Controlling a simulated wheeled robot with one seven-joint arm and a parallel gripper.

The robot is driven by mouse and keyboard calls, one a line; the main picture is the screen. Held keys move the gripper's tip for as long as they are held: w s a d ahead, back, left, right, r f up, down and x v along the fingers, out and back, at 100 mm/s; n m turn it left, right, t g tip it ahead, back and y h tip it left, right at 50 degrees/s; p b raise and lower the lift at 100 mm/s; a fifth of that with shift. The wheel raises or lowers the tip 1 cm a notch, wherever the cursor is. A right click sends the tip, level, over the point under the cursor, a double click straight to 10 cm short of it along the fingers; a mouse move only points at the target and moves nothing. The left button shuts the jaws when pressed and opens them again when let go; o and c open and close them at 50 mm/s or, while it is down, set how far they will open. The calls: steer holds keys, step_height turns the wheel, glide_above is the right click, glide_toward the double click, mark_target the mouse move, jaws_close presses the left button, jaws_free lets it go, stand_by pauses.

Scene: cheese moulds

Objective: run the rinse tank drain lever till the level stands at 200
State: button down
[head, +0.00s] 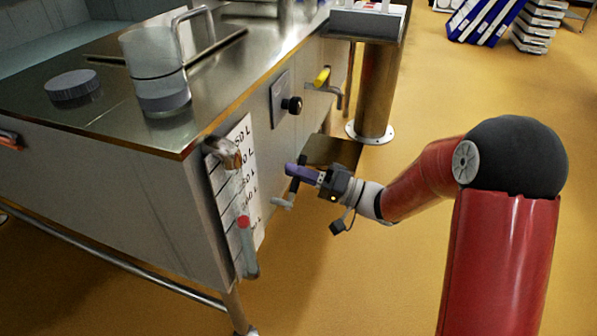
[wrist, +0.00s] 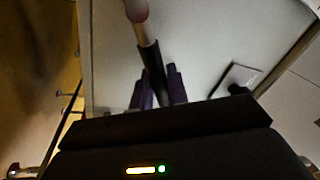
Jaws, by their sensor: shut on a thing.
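My gripper (head: 298,173), with purple fingers, is at the side of the steel tank (head: 110,195). It is shut on the drain lever, whose grey end (head: 283,204) shows just below the fingers. In the wrist view a dark lever bar (wrist: 150,62) runs up between the purple fingers (wrist: 158,88) to a pale, reddish tip. The level gauge (head: 246,240) is a clear upright tube on a white scale plate left of my gripper. A red float (head: 243,221) sits in its lower half. The scale numbers are partly hidden and too small to read surely, so I cannot tell the exact level.
A yellow-handled tap (head: 322,77) and a black knob (head: 292,105) are on the tank side above my gripper. A clear cylinder (head: 155,67) and a grey disc (head: 72,86) stand on top. A steel pedestal (head: 374,95) is behind.

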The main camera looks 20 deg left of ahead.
mark_target(284, 175)
steer(key=shift+w+d+m+p, duration=0.15)
steer(key=shift+m+p, duration=0.15)
steer(key=shift+p, duration=0.4)
steer(key=shift+f+m+p, duration=0.1)
steer(key=shift+m+p, duration=0.3)
steer(key=shift+p, duration=0.1)
steer(key=shift+w+f+m+t+p, duration=0.2)
steer(key=shift+f+m+t+p, duration=0.15)
steer(key=shift+m+p, duration=0.6)
steer(key=f+m+p, duration=0.1)
steer(key=m+t+p, duration=0.1)
steer(key=m+p, duration=0.1)
steer(key=shift+w+f+p, duration=0.2)
steer(key=shift+f+p, duration=0.1)
steer(key=shift+f, duration=0.05)
steer(key=shift+f+m+t+h+p, duration=0.3)
steer(key=shift+f+m+t+p, duration=0.15)
steer(key=shift+f+m+p, duration=0.25)
steer(key=c, duration=1.4)
jaws_free()
